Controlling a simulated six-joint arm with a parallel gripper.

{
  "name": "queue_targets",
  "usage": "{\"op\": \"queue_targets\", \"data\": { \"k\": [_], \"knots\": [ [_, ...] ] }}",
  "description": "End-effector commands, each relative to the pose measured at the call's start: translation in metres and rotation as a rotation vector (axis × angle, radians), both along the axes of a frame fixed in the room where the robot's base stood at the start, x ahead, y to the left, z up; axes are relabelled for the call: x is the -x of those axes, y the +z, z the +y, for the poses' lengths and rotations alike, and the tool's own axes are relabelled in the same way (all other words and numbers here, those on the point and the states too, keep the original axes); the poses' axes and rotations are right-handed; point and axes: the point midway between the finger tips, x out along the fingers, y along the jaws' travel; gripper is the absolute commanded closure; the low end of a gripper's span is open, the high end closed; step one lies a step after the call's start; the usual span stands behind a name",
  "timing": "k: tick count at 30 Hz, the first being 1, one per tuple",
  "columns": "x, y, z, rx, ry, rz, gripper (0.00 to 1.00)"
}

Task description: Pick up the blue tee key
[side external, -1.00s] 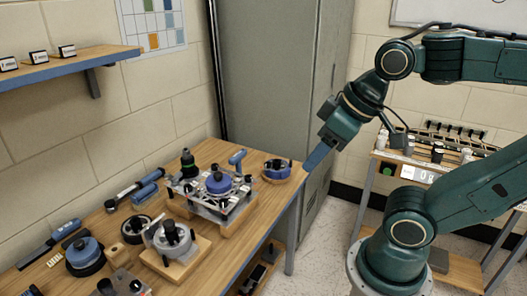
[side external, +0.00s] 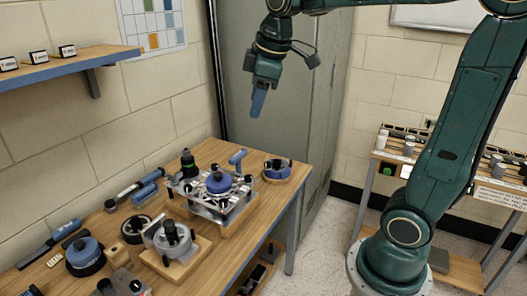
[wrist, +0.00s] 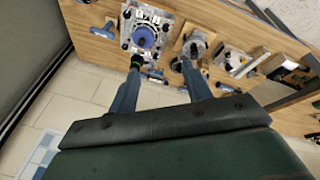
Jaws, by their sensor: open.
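The blue tee key (side external: 237,158) stands at the far end of the wooden bench in the side view, behind the clamp fixture, with its crossbar on top. In the wrist view a small blue shape left of the fixture looks like the tee key (wrist: 103,30). My gripper (side external: 257,108) hangs high above the far end of the bench, pointing down, well clear of the key. In the wrist view my gripper (wrist: 161,68) shows two blue fingers spread apart with nothing held between them.
The clamp fixture (side external: 238,203) with a blue knob stands in front of the key. A round wooden holder (side external: 277,169) sits to its right. A black and green bottle (side external: 187,162) is to its left. A grey cabinet (side external: 265,75) rises behind the bench.

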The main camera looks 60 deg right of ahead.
Motion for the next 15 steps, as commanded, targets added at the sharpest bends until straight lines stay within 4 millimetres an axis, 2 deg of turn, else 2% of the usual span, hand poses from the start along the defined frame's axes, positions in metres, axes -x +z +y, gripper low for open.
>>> {"op": "queue_targets", "data": {
  "k": [3,11,15],
  "knots": [
    [-0.028,-0.003,-0.015,0.026,0.072,0.033,0.51],
    [-0.083,-0.016,-0.048,0.074,0.239,0.1,0.51],
    [-0.11,-0.03,-0.069,0.094,0.331,0.134,0.51]
  ]
}}
